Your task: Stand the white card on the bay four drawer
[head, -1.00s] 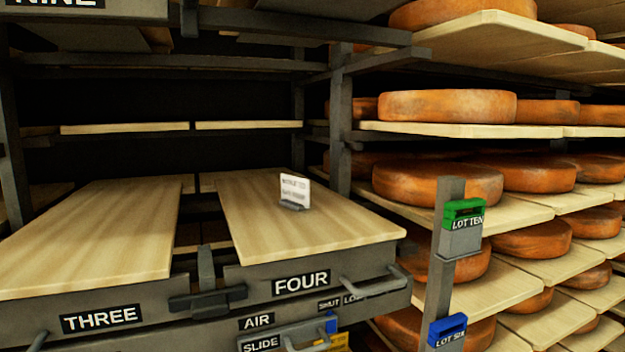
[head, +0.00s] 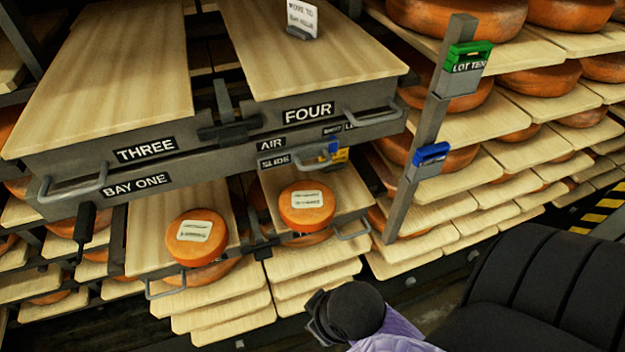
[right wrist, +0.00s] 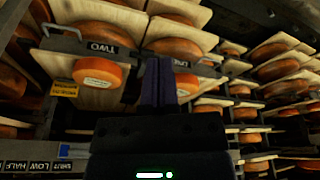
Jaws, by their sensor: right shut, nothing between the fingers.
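The white card (head: 301,17) stands upright in a small dark holder on the pale board of the bay four drawer (head: 308,111), at the top of the head view. Its top edge is cut off there. My right gripper's fingers (right wrist: 158,80) are together and empty in the right wrist view, with cheese wheels and boards behind them. In the head view a dark part of my right arm is at the bottom, well below the drawer, and its fingertips cannot be made out. My left gripper is not in view.
The bay three drawer (head: 145,149) stands left of drawer four. Below, two cheese wheels with white labels, one at left (head: 197,238) and one at right (head: 307,207), sit on pulled-out boards. A post with a green lot box (head: 466,68) and a blue one (head: 430,155) stands right.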

